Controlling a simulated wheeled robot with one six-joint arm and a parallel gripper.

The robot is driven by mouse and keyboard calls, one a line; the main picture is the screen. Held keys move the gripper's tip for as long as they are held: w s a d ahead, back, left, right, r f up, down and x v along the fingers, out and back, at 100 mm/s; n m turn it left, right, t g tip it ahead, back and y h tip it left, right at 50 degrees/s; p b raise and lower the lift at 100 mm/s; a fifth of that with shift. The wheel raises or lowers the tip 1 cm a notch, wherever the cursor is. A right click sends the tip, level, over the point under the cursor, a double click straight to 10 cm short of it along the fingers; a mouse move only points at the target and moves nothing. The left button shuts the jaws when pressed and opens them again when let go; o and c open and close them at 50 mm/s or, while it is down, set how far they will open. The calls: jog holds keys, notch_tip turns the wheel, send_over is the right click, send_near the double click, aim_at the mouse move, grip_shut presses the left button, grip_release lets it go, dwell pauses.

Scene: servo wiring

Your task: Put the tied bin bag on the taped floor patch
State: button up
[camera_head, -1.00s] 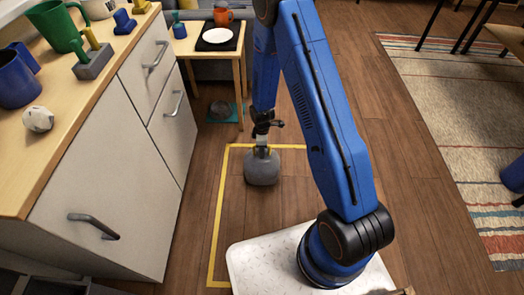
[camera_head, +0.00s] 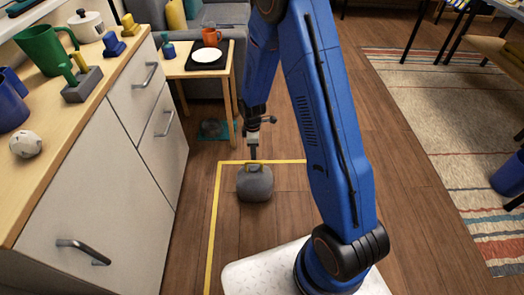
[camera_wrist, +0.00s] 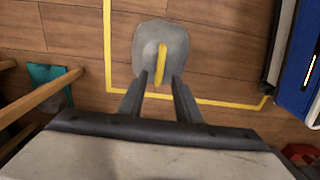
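The tied bin bag (camera_head: 256,185) is a grey rounded sack with a yellow tie on top. It stands upright on the floor, just inside the back edge of the yellow-taped patch (camera_head: 213,220), near its back left corner. The bag also shows in the wrist view (camera_wrist: 176,42), inside the tape corner. My gripper (camera_head: 253,160) points down just above the bag. In the wrist view its fingers (camera_wrist: 160,77) are apart, with a gap on both sides of the yellow tie. The bag's underside is hidden.
A cabinet (camera_head: 110,190) with handles stands to the left. A small wooden table (camera_head: 182,68) is behind the patch, with a teal mat (camera_head: 215,130) on the floor under it. A striped rug (camera_head: 440,140) lies to the right. Floor inside the tape is clear in front of the bag.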

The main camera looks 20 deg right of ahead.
jog(key=s+d+r+m+t, duration=0.1)
jog(key=s+r+m, duration=0.15)
jog(key=r, duration=0.65)
jog(key=s+d+r+m, duration=0.15)
jog(key=s+r, duration=0.25)
jog(key=r, duration=0.5)
jog(key=s+d+r+m+t, duration=0.1)
jog(key=s+r+m, duration=0.15)
jog(key=r, duration=0.65)
jog(key=s+d+r+m+t, duration=0.1)
jog(key=s+r+m, duration=0.3)
jog(key=s+r, duration=0.3)
jog(key=s+d+r+m+t, duration=0.1)
jog(key=s+r+m, duration=0.3)
jog(key=s, duration=1.3)
notch_tip(320, 180, up, 3)
jog(key=shift+s+d+f+t, duration=0.15)
jog(key=shift+s+d+t, duration=0.2)
jog(key=shift+d, duration=0.35)
jog(key=shift+a, duration=0.15)
